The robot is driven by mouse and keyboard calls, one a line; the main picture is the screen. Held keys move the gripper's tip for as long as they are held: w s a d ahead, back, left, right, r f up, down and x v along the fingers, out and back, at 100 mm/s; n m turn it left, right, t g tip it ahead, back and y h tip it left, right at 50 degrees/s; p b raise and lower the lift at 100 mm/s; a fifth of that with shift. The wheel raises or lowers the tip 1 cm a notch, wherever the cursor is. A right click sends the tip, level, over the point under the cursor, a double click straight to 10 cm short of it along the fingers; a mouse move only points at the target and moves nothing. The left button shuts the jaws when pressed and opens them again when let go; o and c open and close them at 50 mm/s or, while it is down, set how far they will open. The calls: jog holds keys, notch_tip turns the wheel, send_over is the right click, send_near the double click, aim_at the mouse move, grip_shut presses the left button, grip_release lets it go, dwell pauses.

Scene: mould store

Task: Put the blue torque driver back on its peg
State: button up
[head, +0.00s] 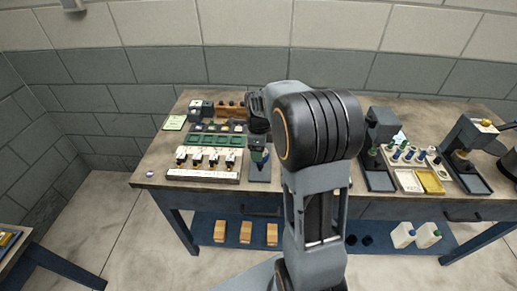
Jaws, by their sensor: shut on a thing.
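My gripper (258,141) points down over the left half of the workbench, in front of a small grey stand. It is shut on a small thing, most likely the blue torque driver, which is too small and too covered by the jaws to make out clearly. A pale rack (412,157) on the right half of the bench holds several small upright pieces with blue and green tops. I cannot tell which peg belongs to the driver. My arm hides the middle of the bench.
The workbench (152,170) carries a white strip with several small parts (203,174), a green tray (212,141), grey presses (380,150) and a yellow tray (430,181). Wooden blocks (246,232) and white bottles (403,235) stand on the lower shelf.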

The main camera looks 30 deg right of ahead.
jog(key=shift+f+b, duration=0.6)
jog(key=shift+f, duration=0.3)
dwell(0.4)
jog(key=o, duration=1.3)
jog(key=shift+r, duration=0.1)
jog(key=shift+r+p, duration=2.95)
jog(key=shift+r, duration=0.75)
